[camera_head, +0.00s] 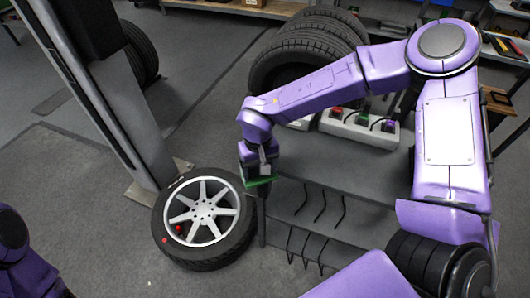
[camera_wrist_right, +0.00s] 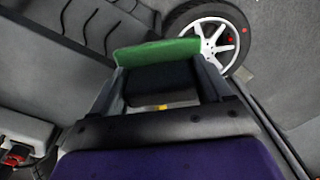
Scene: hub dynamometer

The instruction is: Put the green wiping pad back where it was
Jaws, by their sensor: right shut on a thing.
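The green wiping pad (camera_head: 262,183) is held at the tip of my right gripper (camera_head: 258,174). In the right wrist view the pad (camera_wrist_right: 155,52) is a flat green slab across the ends of the fingers, and the gripper (camera_wrist_right: 160,78) is shut on it. In the head view the pad is just right of the wheel's upper right edge, in front of the grey bench; its exact height is unclear. My left arm shows only in part at the lower left, and its gripper is out of view.
A tyre with a silver spoked rim (camera_head: 202,211) is left of my right gripper. A pale block (camera_head: 345,130) with red, green and purple items stands on the grey bench (camera_head: 345,172). Black hooks (camera_head: 320,205) line the bench front. Stacked tyres (camera_head: 300,55) stand behind; a dark column is left.

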